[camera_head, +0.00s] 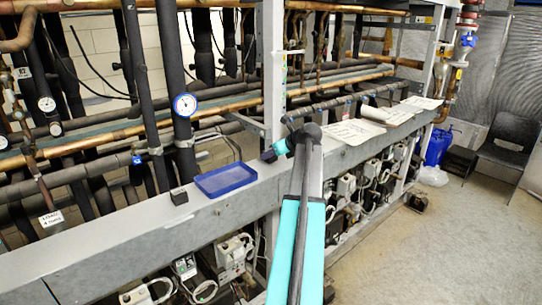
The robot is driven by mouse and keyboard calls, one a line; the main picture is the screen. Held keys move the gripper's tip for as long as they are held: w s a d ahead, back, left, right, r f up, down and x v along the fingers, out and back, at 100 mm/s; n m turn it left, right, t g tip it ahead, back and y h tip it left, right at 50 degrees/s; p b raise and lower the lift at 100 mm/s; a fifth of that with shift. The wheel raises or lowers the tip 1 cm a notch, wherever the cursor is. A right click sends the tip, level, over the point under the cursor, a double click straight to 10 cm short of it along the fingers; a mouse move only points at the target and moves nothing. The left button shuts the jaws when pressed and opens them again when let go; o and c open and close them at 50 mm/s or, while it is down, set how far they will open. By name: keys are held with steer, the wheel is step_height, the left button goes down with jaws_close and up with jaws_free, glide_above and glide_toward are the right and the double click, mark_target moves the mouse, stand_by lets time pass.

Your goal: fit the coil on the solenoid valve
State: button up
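A small black block (179,196), which looks like the coil, sits on the grey beam left of the blue tray. My arm reaches up from the bottom middle, and its teal wrist ends near the beam's back edge. My gripper (268,156) is a small dark shape at the wrist's left end, right of the tray and apart from the block. Its fingers are too small to tell open from shut. I cannot pick out the solenoid valve with certainty; a small blue-and-black fitting (137,159) shows on the pipework behind the beam.
The shallow blue tray (225,179) looks empty on the grey beam (120,238). Pipes and a round blue-rimmed gauge (185,105) stand behind it. A grey post (273,70) rises near my gripper. Papers (355,131) lie along the beam to the right. Floor at right is mostly clear.

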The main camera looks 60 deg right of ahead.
steer(key=shift+f, duration=0.55)
steer(key=shift+f, duration=0.15)
steer(key=o, duration=0.9)
steer(key=shift+s, duration=0.1)
steer(key=b+v, duration=0.4)
steer(key=v, duration=0.8)
steer(key=shift+b, duration=0.4)
